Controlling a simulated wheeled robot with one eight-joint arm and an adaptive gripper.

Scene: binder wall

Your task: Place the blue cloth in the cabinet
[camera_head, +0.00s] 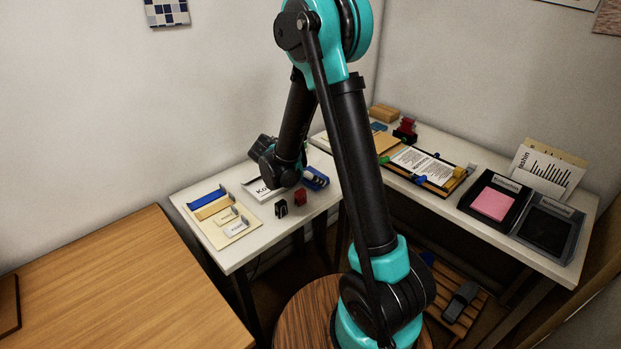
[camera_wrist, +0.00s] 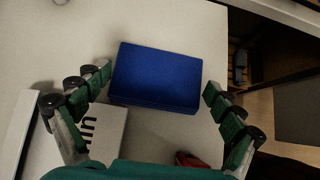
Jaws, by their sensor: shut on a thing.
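A blue flat, box-shaped thing (camera_wrist: 157,75) lies between the fingers of my gripper (camera_wrist: 156,84) in the wrist view, close above or on the pale table. Its edges look straight, and I cannot tell from its surface whether it is the cloth. The gripper is shut on it, one finger at each side. In the head view my arm hides most of the gripper, and a blue thing (camera_head: 317,179) shows just right of my arm over the white table (camera_head: 239,258). I cannot make out a cabinet for certain.
A blue bar (camera_head: 206,196) and tan holders lie at the white table's left. Small black (camera_head: 281,208) and red (camera_head: 300,197) pieces stand near its front edge. A second white table (camera_head: 465,218) bears trays and papers. The wooden desk (camera_head: 120,290) at left is largely clear.

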